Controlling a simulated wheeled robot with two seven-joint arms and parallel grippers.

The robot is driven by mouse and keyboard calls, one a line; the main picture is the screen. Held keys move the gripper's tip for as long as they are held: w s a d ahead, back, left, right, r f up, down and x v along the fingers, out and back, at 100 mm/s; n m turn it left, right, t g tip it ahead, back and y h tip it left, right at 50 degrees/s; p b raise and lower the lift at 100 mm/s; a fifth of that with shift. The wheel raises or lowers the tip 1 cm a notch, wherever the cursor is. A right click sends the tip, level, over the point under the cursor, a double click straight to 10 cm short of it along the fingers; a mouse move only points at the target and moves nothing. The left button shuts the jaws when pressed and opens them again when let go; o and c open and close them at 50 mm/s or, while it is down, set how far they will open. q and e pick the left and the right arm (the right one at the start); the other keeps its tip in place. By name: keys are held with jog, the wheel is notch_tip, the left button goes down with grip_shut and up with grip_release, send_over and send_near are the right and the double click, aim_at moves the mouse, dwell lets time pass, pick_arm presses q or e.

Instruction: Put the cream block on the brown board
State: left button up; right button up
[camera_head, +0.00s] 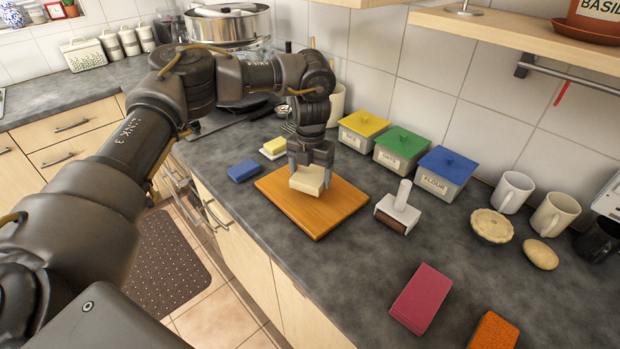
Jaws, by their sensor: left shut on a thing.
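The cream block (307,181) is held between the fingers of my left gripper (310,165), which point down from above. The block is over the brown board (333,211), near its back left part. I cannot tell whether the block's underside touches the board. The board lies flat on the dark counter, and the rest of its top is bare. My right gripper does not show in the view.
A blue sponge (243,171) and a yellow block on a white dish (273,148) lie left of the board. Lidded canisters (401,149) line the wall.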

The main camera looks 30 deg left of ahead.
aim_at(310, 180)
pick_arm(q)
notch_tip(310, 180, down, 2)
jog(key=shift+p, duration=0.35)
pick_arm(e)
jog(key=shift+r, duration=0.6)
pick_arm(q)
jog(key=shift+f, duration=0.1)
jog(key=shift+f, duration=0.1)
jog(key=o, duration=1.1)
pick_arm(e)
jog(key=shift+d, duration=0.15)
pick_arm(q)
notch_tip(310, 180, up, 12)
jog(key=shift+r+b, duration=0.2)
jog(key=shift+b, duration=0.7)
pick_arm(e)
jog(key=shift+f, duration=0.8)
